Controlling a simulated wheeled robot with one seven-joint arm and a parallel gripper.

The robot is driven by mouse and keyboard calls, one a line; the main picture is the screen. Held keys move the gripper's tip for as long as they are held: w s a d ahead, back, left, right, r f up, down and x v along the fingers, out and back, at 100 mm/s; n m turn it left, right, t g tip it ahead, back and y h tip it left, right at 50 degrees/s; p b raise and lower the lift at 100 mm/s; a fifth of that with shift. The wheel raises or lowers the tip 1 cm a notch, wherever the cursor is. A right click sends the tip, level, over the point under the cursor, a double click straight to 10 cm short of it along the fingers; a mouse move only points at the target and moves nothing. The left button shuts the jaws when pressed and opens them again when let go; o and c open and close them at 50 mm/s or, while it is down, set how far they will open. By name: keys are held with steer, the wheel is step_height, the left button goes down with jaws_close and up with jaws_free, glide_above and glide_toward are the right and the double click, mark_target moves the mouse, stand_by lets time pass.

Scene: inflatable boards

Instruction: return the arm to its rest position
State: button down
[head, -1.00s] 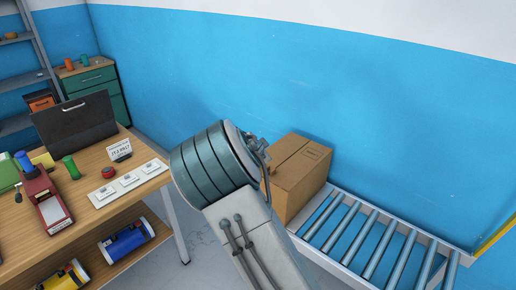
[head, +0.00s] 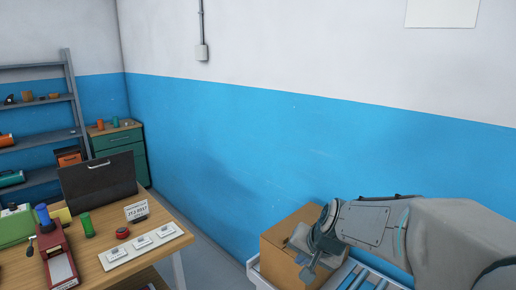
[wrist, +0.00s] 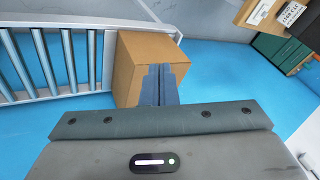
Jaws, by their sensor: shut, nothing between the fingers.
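My gripper (head: 308,268) is at the lower right of the head view, at the end of my arm, which reaches in from the right edge. In the wrist view its two fingers (wrist: 159,84) are together with nothing between them. In the head view the gripper overlaps the front of a closed cardboard box (head: 284,238). The box also shows behind the fingers in the wrist view (wrist: 150,48). I cannot tell how far the gripper is from the box.
The box sits at the end of a roller conveyor (head: 352,279), partly hidden by my arm. A wooden table (head: 157,218) at left holds a red device (head: 58,252), a black case (head: 98,182) and white switches (head: 144,246). Shelves and a green cabinet stand behind. Floor shows between table and conveyor.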

steer(key=s+d+n+g+h+b, duration=0.1)
steer(key=s+d+n, duration=0.3)
steer(key=s, duration=1.4)
steer(key=shift+s+d+n+g+h, duration=0.2)
steer(key=shift+n+g+h, duration=0.25)
steer(key=shift+h, duration=0.35)
